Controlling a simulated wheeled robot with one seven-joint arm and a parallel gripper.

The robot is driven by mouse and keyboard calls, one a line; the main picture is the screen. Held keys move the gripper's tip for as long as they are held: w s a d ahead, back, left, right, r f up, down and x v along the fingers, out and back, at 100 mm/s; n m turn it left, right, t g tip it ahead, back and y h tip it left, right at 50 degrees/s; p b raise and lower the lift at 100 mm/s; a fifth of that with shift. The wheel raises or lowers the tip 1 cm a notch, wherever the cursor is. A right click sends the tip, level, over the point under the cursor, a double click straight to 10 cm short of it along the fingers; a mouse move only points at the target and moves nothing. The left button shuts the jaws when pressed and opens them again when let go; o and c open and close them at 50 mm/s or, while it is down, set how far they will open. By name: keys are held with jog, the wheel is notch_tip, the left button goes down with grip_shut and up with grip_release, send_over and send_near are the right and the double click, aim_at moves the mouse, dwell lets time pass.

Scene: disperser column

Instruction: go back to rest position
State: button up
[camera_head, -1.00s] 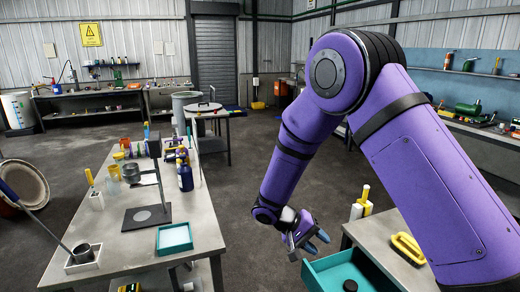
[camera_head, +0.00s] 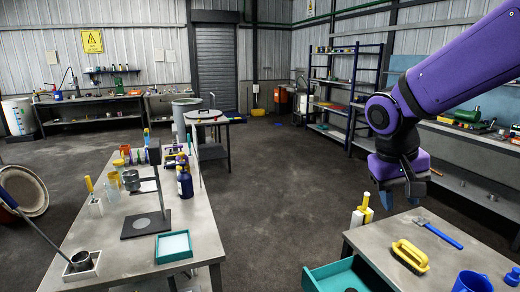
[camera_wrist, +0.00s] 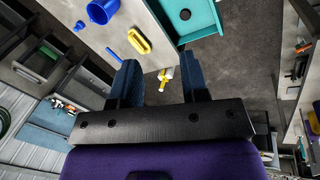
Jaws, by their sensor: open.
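My gripper (camera_head: 403,193) hangs at the right in the head view, above the right-hand workbench (camera_head: 375,240), with its blue fingertips pointing down. In the wrist view its two blue fingers (camera_wrist: 160,85) stand wide apart with nothing between them. My purple arm reaches in from the upper right of the head view. The gripper is clear of the bench top and touches nothing that I can see.
The right bench holds a yellow brush (camera_head: 410,255), a blue-handled tool (camera_head: 440,233), a blue mug (camera_head: 472,282) and a teal open drawer (camera_head: 345,277). The left table (camera_head: 200,240) is crowded. The floor (camera_head: 270,195) between is clear.

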jog(key=s+d+r+t+y, duration=0.1)
jog(key=s+r+t, duration=0.1)
jog(key=s, duration=0.5)
jog(key=s+d+r+t+y, duration=0.2)
jog(key=s+r+t, duration=0.1)
jog(key=s, duration=0.5)
jog(key=shift+r+n, duration=0.3)
jog(key=shift+r, duration=0.6)
